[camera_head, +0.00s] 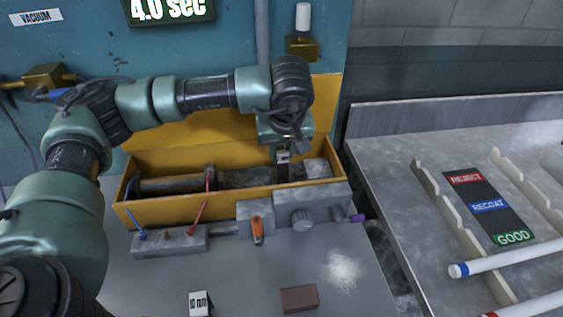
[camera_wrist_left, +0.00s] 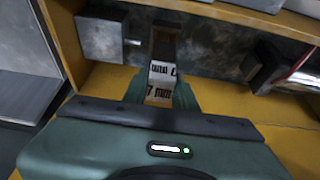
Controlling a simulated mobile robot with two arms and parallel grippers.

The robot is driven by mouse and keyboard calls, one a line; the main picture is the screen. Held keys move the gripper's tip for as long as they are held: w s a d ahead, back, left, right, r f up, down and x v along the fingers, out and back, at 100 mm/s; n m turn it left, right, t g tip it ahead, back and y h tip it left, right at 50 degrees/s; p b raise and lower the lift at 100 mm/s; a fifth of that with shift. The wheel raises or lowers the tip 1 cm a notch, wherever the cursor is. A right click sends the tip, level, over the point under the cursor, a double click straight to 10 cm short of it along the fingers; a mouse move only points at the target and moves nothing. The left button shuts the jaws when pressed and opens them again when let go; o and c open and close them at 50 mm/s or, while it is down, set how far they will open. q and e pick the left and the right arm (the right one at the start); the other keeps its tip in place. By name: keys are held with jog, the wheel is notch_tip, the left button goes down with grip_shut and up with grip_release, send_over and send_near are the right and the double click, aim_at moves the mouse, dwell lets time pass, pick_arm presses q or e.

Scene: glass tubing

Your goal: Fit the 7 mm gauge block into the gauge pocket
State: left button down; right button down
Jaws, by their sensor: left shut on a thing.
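The 7 mm gauge block (camera_wrist_left: 160,88) is a pale block with black "7 mm" lettering in the left wrist view. My left gripper (camera_wrist_left: 160,92) is shut on it, with a finger on each side. In the head view the left gripper (camera_head: 283,158) points down into the yellow trough, and the block (camera_head: 283,157) shows small between its fingers. A narrow brown gap (camera_wrist_left: 165,42) lies just beyond the block, beside a grey metal block; I cannot tell whether this is the gauge pocket or whether the gauge block touches it. My right gripper is out of view.
The yellow trough (camera_head: 160,212) holds a dark cylinder and grey metal parts. A 10 mm block (camera_head: 200,303) and a brown block (camera_head: 299,298) lie on the front bench. A rack with white tubes (camera_head: 500,258) and a REJECT/RECOAT/GOOD board (camera_head: 480,200) are at right.

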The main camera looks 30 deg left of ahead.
aim_at(282, 163)
pick_arm(q)
notch_tip(282, 163, down, 4)
jog(key=shift+f, duration=0.1)
jog(key=shift+f, duration=0.15)
jog(key=c, duration=1.1)
grip_release()
jog(key=shift+r+p, duration=0.35)
jog(key=b+v, duration=0.1)
jog(key=v, duration=1)
jog(key=shift+s+d+r, duration=0.15)
jog(key=shift+d+r, duration=0.05)
jog(key=shift+r, duration=0.1)
